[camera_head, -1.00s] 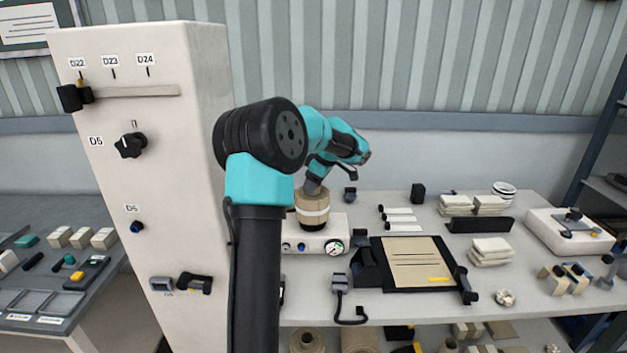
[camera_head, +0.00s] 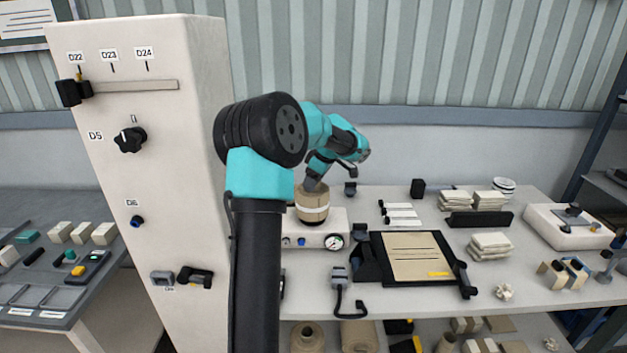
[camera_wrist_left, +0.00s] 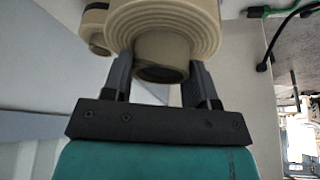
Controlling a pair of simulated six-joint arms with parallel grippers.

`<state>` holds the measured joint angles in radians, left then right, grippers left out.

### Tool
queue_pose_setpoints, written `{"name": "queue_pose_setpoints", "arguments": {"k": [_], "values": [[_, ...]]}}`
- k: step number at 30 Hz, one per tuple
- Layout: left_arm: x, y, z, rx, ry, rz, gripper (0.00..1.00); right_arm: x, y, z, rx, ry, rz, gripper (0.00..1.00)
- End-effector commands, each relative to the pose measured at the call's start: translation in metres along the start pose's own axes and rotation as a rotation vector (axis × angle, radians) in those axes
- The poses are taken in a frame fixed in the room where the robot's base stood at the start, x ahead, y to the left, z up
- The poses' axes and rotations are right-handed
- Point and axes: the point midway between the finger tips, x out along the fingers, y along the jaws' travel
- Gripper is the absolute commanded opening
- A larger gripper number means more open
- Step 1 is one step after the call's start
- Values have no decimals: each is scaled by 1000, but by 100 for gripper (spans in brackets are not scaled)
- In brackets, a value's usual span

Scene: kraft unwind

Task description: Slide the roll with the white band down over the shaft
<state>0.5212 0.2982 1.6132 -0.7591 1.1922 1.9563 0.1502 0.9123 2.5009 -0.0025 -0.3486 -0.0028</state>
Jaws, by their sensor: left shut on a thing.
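The kraft roll with the white band (camera_head: 312,207) is upright over the white unit with the gauge (camera_head: 318,229), at the bench's back left. My left gripper (camera_head: 312,184) reaches down onto the roll's top from above. In the left wrist view the roll (camera_wrist_left: 166,25) shows its ringed end face and a protruding core (camera_wrist_left: 161,57). The left gripper's two fingers (camera_wrist_left: 160,80) are shut on that core, one on each side. The shaft is hidden, so I cannot tell how far the roll is around it. My right gripper is not in view.
A tall white cabinet (camera_head: 165,200) with knobs stands left of my arm. A black clipboard tray with a kraft sheet (camera_head: 412,256) lies right of the unit. Paper stacks (camera_head: 489,246) and a white device (camera_head: 570,232) stand farther right. Kraft rolls (camera_head: 307,337) sit on the shelf below.

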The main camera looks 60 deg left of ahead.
Motion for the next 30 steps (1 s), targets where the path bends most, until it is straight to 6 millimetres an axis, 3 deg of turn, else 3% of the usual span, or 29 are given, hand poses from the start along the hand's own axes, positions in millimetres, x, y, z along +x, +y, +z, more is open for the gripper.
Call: {"name": "queue_pose_setpoints", "arguments": {"k": [30], "values": [[7,0,3,0,1,0,29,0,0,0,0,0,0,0]]}}
